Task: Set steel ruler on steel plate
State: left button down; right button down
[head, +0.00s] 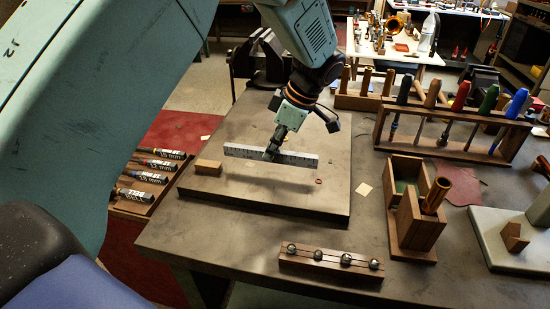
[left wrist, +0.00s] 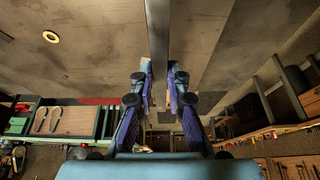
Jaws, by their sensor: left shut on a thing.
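The steel ruler (head: 297,159) is a pale, marked strip held edge-on above the steel plate. My left gripper (head: 271,154) is shut on it near its middle, reaching down from above. In the left wrist view the ruler (left wrist: 158,35) runs away from between the two fingers (left wrist: 160,95). The steel plate (head: 310,196) is a flat grey slab on the bench, below the ruler. A shadow lies on the plate under the ruler, and the ruler looks a little apart from it. My right gripper is not in view.
A small wooden block (head: 208,167) and a copper ring (head: 319,181) lie on the plate. A wooden strip with steel balls (head: 330,262) is at the front. A wooden box with a brass tube (head: 420,215) and a tool rack (head: 450,125) stand to the right.

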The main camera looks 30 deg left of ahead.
pick_arm(q)
jog(key=shift+w+f, duration=0.15)
jog(key=shift+f, duration=0.1)
jog(key=x, duration=0.3)
jog(key=shift+s+a, duration=0.2)
jog(key=shift+s, duration=0.05)
jog(key=shift+s+d+f, duration=0.1)
jog(key=shift+d+f, duration=0.05)
jog(key=shift+f, duration=0.2)
jog(key=shift+d, duration=0.45)
jog(key=c, duration=1.7)
grip_release()
jog(key=shift+f, duration=0.2)
jog(key=shift+c, duration=0.2)
jog(key=o, duration=0.3)
jog(key=shift+w+a+f, duration=0.15)
jog(key=shift+w+a, duration=0.25)
jog(key=shift+o, duration=0.5)
jog(key=shift+s+d+r, duration=0.25)
jog(key=shift+d+r, duration=0.05)
jog(key=shift+r, duration=0.05)
jog(key=shift+w+d+r, duration=0.1)
jog(key=shift+w+r, duration=0.2)
jog(key=shift+r, duration=0.2)
jog(key=v, duration=0.9)
jog(key=shift+s+d+r, duration=0.2)
jog(key=shift+w+r, duration=0.25)
jog(key=shift+r, duration=0.25)
jog(key=shift+s+d+r, duration=0.15)
jog(key=shift+s+d, duration=0.05)
